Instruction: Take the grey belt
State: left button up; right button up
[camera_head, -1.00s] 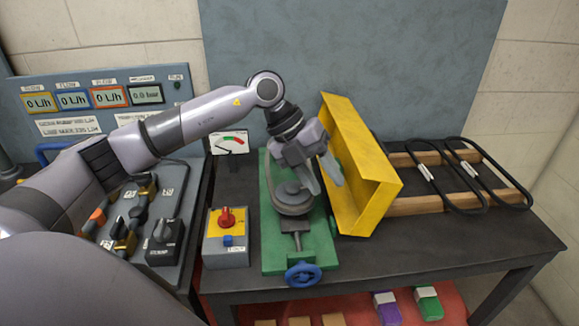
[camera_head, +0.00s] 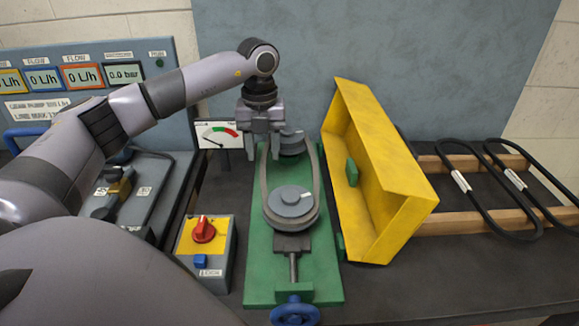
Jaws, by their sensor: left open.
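The grey belt (camera_head: 319,185) runs as a long loop around two grey pulleys on a green base plate. The near pulley (camera_head: 290,202) shows fully. The far pulley (camera_head: 292,143) is partly hidden by my left gripper. My left gripper (camera_head: 263,155) points down at the far left part of the belt loop, its fingers apart. One finger is on each side of the belt's left run in the picture; I cannot tell whether they touch it. My right gripper does not show.
A yellow guard (camera_head: 385,185) stands tilted just right of the green base plate (camera_head: 262,270). Black belts (camera_head: 470,190) lie on wooden rails at the right. A red-knob switch box (camera_head: 205,250) and a gauge (camera_head: 217,135) stand left. A blue handwheel (camera_head: 295,312) is in front.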

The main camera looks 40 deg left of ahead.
pick_arm(q)
jog(key=shift+f, duration=1.3)
grip_shut()
jog(key=shift+w, duration=0.1)
